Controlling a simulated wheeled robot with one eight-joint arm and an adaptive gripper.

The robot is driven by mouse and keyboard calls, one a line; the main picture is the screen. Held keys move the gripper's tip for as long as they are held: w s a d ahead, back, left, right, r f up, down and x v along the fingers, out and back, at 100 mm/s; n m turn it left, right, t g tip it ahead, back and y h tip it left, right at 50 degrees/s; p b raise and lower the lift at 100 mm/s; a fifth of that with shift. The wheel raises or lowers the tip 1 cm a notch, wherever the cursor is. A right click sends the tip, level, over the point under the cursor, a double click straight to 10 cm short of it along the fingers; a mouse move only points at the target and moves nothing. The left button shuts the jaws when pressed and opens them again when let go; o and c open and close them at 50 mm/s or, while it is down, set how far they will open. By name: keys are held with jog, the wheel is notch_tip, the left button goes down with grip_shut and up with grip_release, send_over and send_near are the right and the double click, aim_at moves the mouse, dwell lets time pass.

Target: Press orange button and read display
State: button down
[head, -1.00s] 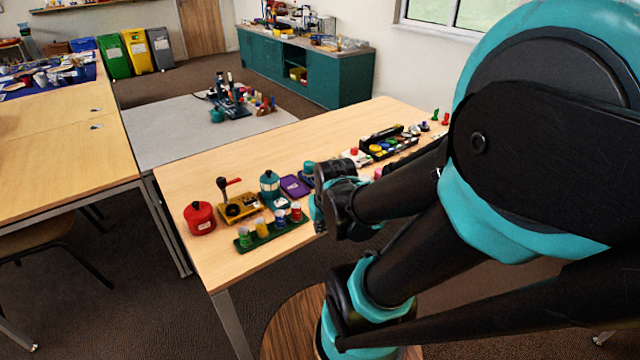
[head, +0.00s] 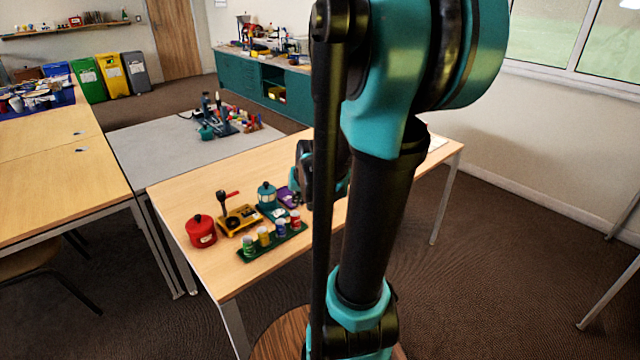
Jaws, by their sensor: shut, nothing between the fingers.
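I cannot make out an orange button or a display; much of the near table (head: 172,196) is hidden behind my arm. A yellow device (head: 240,220) with an upright black lever and a red part on top stands on the table's left half. Details on its face are too small to read. The wrist part of my arm is over the table, right of the small objects. My gripper's fingers are hidden behind my own links.
A red pot (head: 201,232) stands left of the yellow device. A green tray (head: 262,248) with several small jars lies in front. A teal canister (head: 266,192) and a purple item (head: 287,198) stand behind. A grey table (head: 150,150) with a dark apparatus is beyond.

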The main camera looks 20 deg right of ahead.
jog(key=w+d+m+t, duration=0.1)
jog(key=w+d+m, duration=0.2)
jog(key=w+d, duration=0.5)
jog(key=w+d+r+m+t+h, duration=0.1)
jog(key=w+d+m+t, duration=0.1)
jog(key=w+d, duration=0.7)
jog(key=w+m, duration=0.1)
jog(key=w, duration=0.4)
jog(key=shift+r, duration=0.2)
jog(key=shift+s+f, duration=0.1)
jog(key=shift+f, duration=0.05)
jog(key=shift+f, duration=4.25)
jog(key=shift+f, duration=0.4)
